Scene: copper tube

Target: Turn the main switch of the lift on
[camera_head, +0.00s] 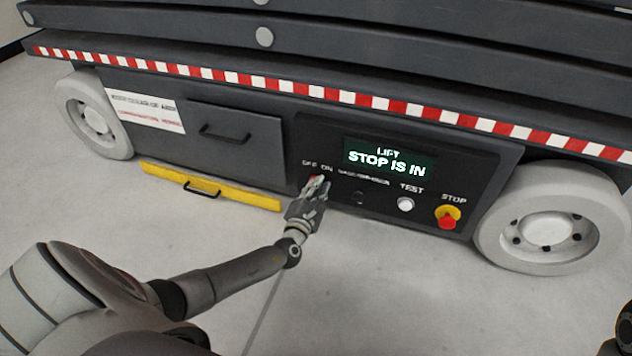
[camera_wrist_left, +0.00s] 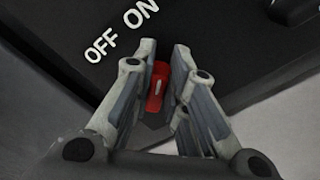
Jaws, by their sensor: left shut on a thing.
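The main switch is a small red knob with a white mark; in the left wrist view the red knob (camera_wrist_left: 157,88) sits between my fingertips, below the OFF and ON labels. In the head view only a bit of the red switch (camera_head: 313,178) shows past my fingers. My left gripper (camera_head: 317,184) is shut on it; it also shows in the left wrist view (camera_wrist_left: 163,75) with a finger on each side of the knob. I cannot tell for sure whether the mark points at OFF or ON.
On the lift's dark panel are a lit display (camera_head: 388,160) reading "LIFT STOP IS IN", a white TEST button (camera_head: 405,204) and a red STOP button (camera_head: 447,221) on a yellow collar. Wheels (camera_head: 550,222) stand at both ends. A yellow bar (camera_head: 240,197) with a handle sticks out low at left.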

